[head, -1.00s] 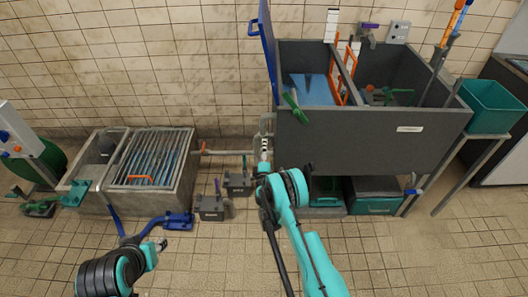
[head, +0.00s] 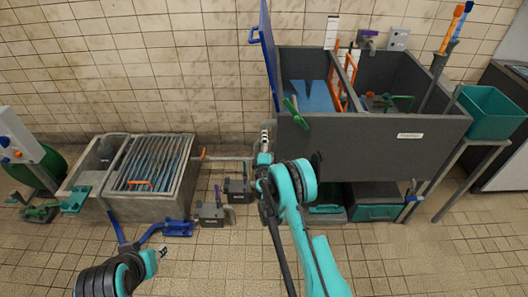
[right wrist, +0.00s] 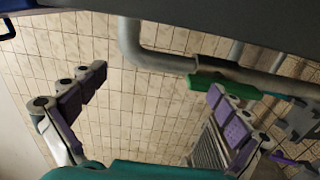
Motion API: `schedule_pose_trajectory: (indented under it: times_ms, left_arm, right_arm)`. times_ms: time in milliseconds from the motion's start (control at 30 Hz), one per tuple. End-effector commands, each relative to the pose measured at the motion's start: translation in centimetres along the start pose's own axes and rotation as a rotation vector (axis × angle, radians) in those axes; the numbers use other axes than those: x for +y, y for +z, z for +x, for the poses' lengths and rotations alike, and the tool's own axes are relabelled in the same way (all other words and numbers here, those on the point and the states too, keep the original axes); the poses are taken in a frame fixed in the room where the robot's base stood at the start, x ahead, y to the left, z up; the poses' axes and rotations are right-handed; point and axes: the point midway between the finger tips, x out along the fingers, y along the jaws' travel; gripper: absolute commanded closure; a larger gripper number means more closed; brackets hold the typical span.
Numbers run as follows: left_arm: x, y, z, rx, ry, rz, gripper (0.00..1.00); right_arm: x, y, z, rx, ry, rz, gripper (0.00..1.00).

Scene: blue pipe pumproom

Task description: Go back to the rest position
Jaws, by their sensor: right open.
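My right arm, teal and black, reaches up the middle of the head view to the front left corner of the large grey sink unit (head: 360,145). Its gripper (head: 265,138) is small there and partly hard to make out. In the right wrist view my right gripper (right wrist: 158,84) shows two wide-apart fingers with purple pads and nothing between them. A green handle (right wrist: 228,86) on a grey pipe lies behind the right finger. My left gripper (head: 163,251) is at the lower left of the head view, above bare floor; its jaws are too small to read.
A stone basin with a grating (head: 150,165) stands at the left by the tiled wall. Small grey boxes (head: 212,215) and a blue fitting (head: 178,228) are on the floor between. A teal bin (head: 490,112) stands right of the sink. The front floor is clear.

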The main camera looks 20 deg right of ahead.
Motion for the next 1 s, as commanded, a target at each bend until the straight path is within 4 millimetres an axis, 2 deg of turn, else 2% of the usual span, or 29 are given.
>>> schedule_pose_trajectory:
  times_ms: [133,600,700,767,867,1000]
  left_arm:
    - [0.0,0.0,0.0,0.000,0.000,0.000,0.64]
    - [0.0,0.0,0.0,0.000,0.000,0.000,0.64]
    - [0.0,0.0,0.0,0.000,0.000,0.000,0.64]
    - [0.0,0.0,0.0,0.000,0.000,0.000,0.64]
    - [0.0,0.0,0.0,0.000,0.000,0.000,0.64]
    - [0.0,0.0,0.0,0.000,0.000,0.000,0.64]
  right_arm:
    - [1.1,-0.1,0.0,0.000,0.000,0.000,0.00]
    - [1.2,-0.1,0.0,0.000,0.000,0.000,0.00]
    - [1.8,0.1,0.0,-0.005,-0.003,0.012,0.00]
    - [2.6,0.2,0.0,-0.013,-0.009,0.030,0.00]
    - [5.2,0.8,-0.2,-0.041,-0.028,0.088,0.00]
    - [10.8,2.5,-1.6,-0.109,-0.080,0.230,0.00]
